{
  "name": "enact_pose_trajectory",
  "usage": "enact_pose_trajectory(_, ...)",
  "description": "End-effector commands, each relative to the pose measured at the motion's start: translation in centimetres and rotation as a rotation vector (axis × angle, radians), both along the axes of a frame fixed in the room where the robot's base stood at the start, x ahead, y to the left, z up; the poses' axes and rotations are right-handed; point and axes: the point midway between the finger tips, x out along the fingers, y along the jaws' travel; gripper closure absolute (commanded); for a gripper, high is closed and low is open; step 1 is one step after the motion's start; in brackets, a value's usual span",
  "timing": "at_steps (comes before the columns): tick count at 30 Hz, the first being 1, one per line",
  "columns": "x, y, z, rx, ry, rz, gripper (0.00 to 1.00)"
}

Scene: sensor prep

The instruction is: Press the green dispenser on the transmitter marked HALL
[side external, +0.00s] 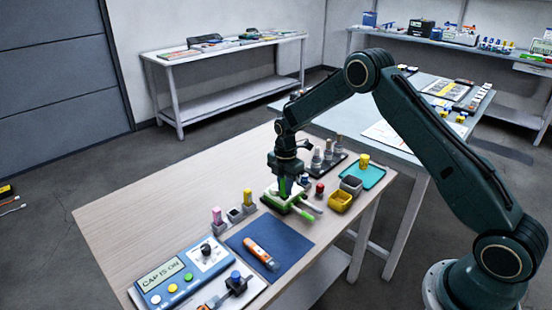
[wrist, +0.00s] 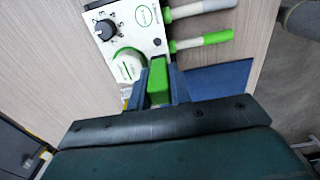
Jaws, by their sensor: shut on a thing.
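My gripper (side external: 285,182) points down at the middle of the table and is shut on a green block (wrist: 158,82), which looks like the green dispenser. The block also shows between the jaws in the side view (side external: 282,187). It is over or beside a white and green unit (side external: 276,202); contact cannot be told. In the wrist view this unit (wrist: 135,12) has a dark knob, a green oval label and a round white-green part. An orange and white pen-shaped device (side external: 261,253), possibly the transmitter, lies on a blue mat (side external: 290,236). No HALL marking is readable.
A blue panel (side external: 163,292) reading "CAP IS ON" lies at front left. Pink, grey and yellow pieces (side external: 217,216) stand in holders behind the mat. A yellow bin (side external: 340,202), teal tray (side external: 375,177) and metal cylinders (side external: 327,152) stand at the right. The table's left is clear.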

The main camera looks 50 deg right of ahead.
Motion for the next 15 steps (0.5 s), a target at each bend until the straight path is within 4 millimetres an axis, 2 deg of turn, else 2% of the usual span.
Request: enact_pose_trajectory(15,0.0,0.0,2.7,0.000,-0.001,0.000,0.95)
